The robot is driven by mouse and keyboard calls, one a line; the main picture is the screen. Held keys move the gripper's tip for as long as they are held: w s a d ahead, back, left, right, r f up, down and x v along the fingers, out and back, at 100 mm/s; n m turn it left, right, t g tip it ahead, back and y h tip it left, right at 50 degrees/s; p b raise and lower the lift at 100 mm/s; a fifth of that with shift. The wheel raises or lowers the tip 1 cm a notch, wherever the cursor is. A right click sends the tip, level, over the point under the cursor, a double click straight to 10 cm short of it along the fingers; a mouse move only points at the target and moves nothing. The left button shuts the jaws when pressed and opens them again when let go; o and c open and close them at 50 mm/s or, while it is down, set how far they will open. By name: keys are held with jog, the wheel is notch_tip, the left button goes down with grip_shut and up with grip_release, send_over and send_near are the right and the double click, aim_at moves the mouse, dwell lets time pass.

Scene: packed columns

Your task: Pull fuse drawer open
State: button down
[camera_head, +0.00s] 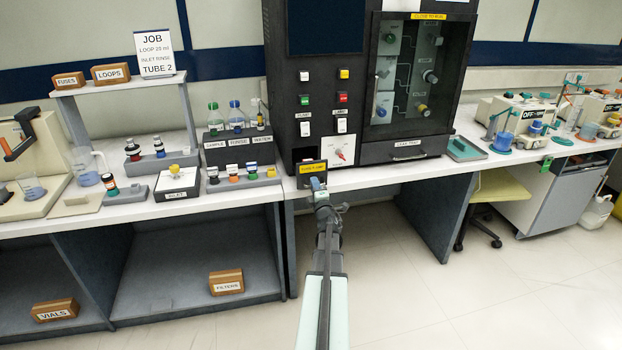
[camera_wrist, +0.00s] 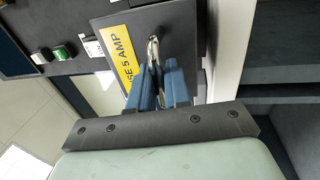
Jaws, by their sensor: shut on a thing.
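The fuse drawer (camera_head: 311,168) is a small dark front with a yellow label, low on the left of the black instrument cabinet, at the bench's front edge. In the wrist view its dark front (camera_wrist: 176,32) shows a yellow label reading "SE 5 AMP", the start hidden, and a metal loop handle (camera_wrist: 153,48). My gripper (camera_head: 317,186) reaches up to the drawer from below. In the wrist view its blue fingers (camera_wrist: 158,82) are shut on the handle. How far the drawer stands out from the cabinet is hard to tell.
The black cabinet (camera_head: 285,110) has buttons, switches and a glass door (camera_head: 415,80) to the right. A grey rack with small bottles (camera_head: 243,178) stands on the bench just left of the drawer. The floor (camera_head: 420,280) in front is clear; a yellow stool (camera_head: 490,190) stands right.

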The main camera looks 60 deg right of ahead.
jog(key=r+v, duration=0.1)
jog(key=v, duration=0.5)
jog(key=c, duration=1.3)
grip_release()
jog(key=shift+o, duration=0.2)
jog(key=shift+s, duration=0.1)
jog(key=v, duration=1.3)
jog(key=shift+s+a, duration=0.25)
jog(key=shift+a, duration=0.1)
